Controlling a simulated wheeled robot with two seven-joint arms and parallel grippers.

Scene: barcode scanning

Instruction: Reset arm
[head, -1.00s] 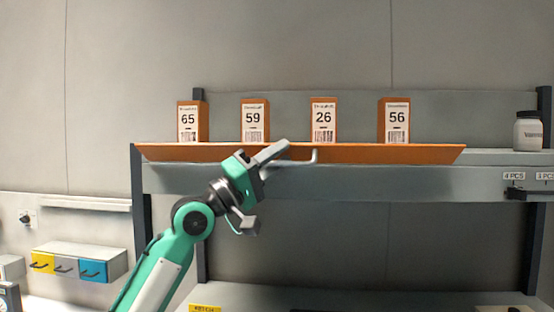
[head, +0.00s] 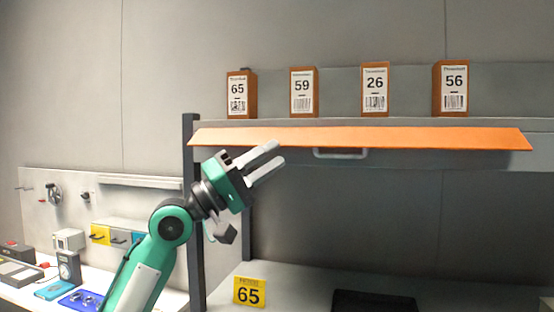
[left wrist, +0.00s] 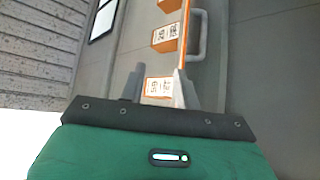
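My left gripper (head: 279,153) is in front of the shelf, below the left part of the orange panel (head: 360,137). Its two grey fingers are apart with nothing held between them. In the left wrist view the fingers (left wrist: 162,88) also stand apart, with a box labelled 65 (left wrist: 158,87) seen beyond them. A grey handle (head: 340,154) under the panel is right of the fingertips and clear of them; it also shows in the left wrist view (left wrist: 197,35). My right gripper is not in view.
Boxes labelled 65 (head: 240,95), 59 (head: 304,92), 26 (head: 375,90) and 56 (head: 453,88) stand upright on the shelf. A yellow 65 card (head: 249,291) and a dark flat object (head: 374,301) are on the lower surface. A dark post (head: 193,215) stands close behind my arm.

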